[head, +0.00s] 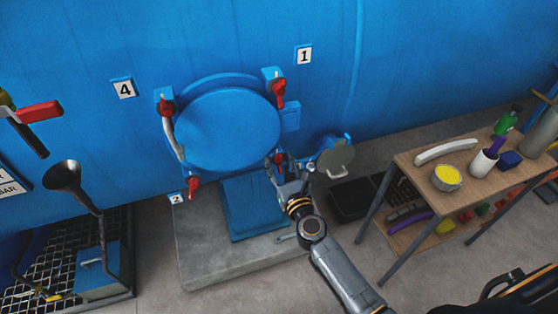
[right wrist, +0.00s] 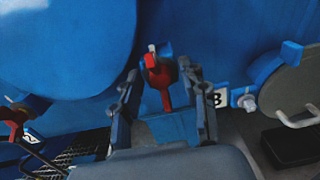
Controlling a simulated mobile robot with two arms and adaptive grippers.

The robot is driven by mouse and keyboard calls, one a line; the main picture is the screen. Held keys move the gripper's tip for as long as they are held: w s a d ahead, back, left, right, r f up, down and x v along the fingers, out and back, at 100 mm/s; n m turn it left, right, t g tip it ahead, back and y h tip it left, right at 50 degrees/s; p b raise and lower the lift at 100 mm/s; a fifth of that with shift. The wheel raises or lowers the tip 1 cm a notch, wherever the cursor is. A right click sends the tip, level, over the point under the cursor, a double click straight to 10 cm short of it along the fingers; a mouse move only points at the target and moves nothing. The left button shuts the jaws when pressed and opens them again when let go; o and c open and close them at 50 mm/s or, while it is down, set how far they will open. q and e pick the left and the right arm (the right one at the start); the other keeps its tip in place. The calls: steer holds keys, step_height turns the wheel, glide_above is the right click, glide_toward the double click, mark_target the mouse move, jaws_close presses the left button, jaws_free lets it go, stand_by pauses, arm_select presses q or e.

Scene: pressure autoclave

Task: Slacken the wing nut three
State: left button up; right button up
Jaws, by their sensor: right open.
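The round blue hatch (head: 228,130) has red wing nuts around its rim. Wing nut three (head: 280,159) is at the lower right, partly hidden by my right gripper (head: 287,183) just below it. In the right wrist view, my open right gripper (right wrist: 160,88) has one finger on each side of the red wing nut (right wrist: 163,78). I cannot tell whether the fingers touch it. A partly covered number plate (right wrist: 217,99) is beside the right finger. My left gripper is not in view.
Other red wing nuts are at plate 4 (head: 166,106), plate 1 (head: 278,90) and plate 2 (head: 193,186). A grey round cover (head: 335,158) stands close right of my gripper. A wooden table (head: 410,167) with items is further right.

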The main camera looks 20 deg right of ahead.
steer(key=shift+w, duration=0.3)
jaws_close()
